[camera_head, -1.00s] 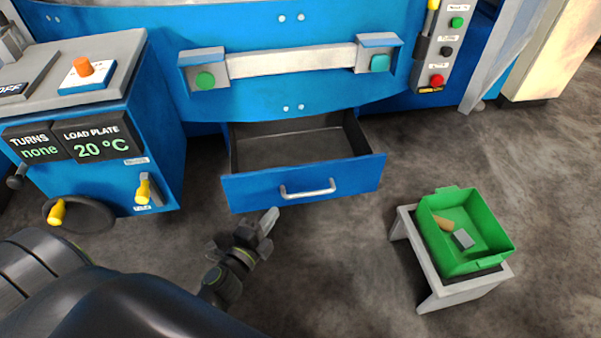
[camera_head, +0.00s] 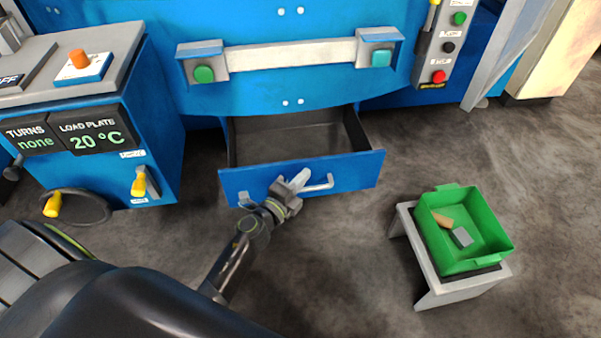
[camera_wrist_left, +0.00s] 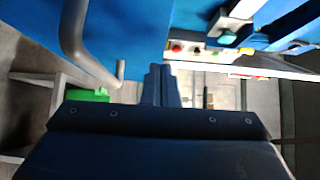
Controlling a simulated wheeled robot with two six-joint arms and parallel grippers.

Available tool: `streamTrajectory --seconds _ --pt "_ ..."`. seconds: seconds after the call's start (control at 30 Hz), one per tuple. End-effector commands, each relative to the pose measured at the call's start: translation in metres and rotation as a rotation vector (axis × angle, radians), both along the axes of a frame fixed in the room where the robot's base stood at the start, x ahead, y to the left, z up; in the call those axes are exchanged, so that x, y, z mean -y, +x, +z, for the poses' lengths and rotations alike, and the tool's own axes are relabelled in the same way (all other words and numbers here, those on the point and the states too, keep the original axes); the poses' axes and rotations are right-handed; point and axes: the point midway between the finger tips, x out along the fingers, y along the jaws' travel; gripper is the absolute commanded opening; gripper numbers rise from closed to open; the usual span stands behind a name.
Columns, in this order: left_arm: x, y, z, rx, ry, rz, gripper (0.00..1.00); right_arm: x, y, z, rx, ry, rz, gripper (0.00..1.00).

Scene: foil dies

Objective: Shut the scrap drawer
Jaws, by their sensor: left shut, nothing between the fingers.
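The scrap drawer (camera_head: 345,177) has a blue front and stands pulled out from the blue machine. Its dark inside (camera_head: 290,142) looks empty from here. A silver bar handle (camera_head: 322,184) is on its front. My left gripper (camera_head: 299,178) is shut and empty, in front of the drawer front at the left end of the handle. I cannot tell whether it touches. In the left wrist view the shut fingers (camera_wrist_left: 161,84) show beside the grey handle (camera_wrist_left: 85,50). My right gripper is not in view.
A green bin (camera_head: 470,215) with a few small pieces stands on a grey stand (camera_head: 435,285) at the right. A control cabinet (camera_head: 150,130) with yellow-handled valves (camera_head: 139,186) is at the left. The floor between is clear.

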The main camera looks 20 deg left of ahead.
Motion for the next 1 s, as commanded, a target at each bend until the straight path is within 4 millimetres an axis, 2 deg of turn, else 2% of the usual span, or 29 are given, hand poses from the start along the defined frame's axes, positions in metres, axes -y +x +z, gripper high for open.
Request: streamTrajectory --seconds 0.2,0.73,0.93,1.0 --pt "-0.01 0.015 -0.001 0.0 -0.001 -0.001 0.0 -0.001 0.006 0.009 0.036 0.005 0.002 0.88" --pt "-0.015 0.022 0.0 0.0 0.0 0.0 0.0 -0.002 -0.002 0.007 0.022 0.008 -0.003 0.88" --pt "-0.034 0.05 -0.001 0.003 0.003 0.0 0.0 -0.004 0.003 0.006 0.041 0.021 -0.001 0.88" --pt "-0.045 0.065 -0.001 0.003 0.004 0.001 0.0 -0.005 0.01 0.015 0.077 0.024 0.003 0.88"
